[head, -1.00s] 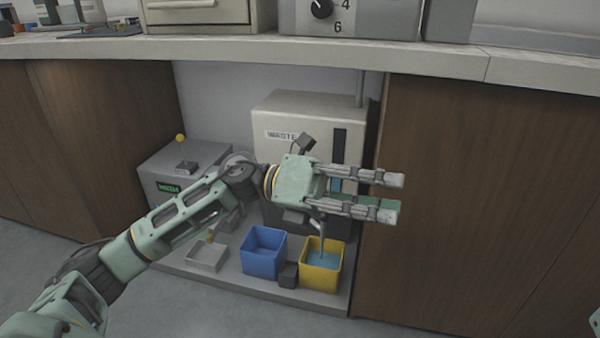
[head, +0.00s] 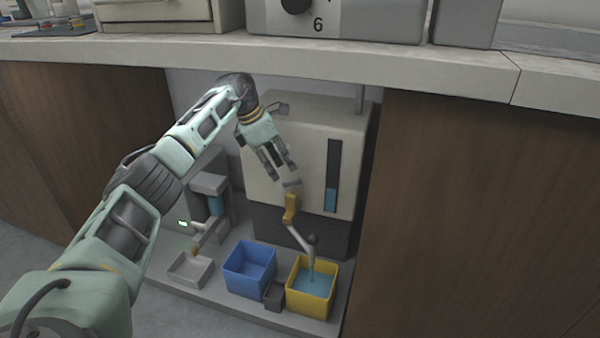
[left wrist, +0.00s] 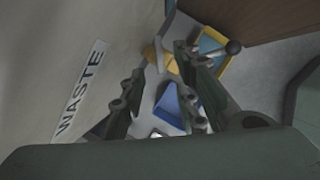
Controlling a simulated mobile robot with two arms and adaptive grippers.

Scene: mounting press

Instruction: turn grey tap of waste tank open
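The waste tank (head: 310,125) is a cream box with a dark base and an upright level window, blue in its lower part. Its "WASTE" label shows in the left wrist view (left wrist: 80,90). A yellow-brown tap body (head: 291,207) sticks out low on its front. A grey lever or spout with a dark ball (head: 312,240) slants from it over the yellow bin; I cannot tell whether liquid runs. My left gripper (head: 287,180) points down just above the tap body, its fingers apart and apparently empty. In the left wrist view the tap shows beyond the fingers. My right gripper is out of view.
The yellow bin (head: 291,300) holds blue liquid. A blue bin (head: 232,283), a small dark block (head: 274,296) and a grey tray (head: 178,278) stand beside it. The counter (head: 400,62) overhangs the recess, and a brown cabinet panel (head: 450,200) closes its right side.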

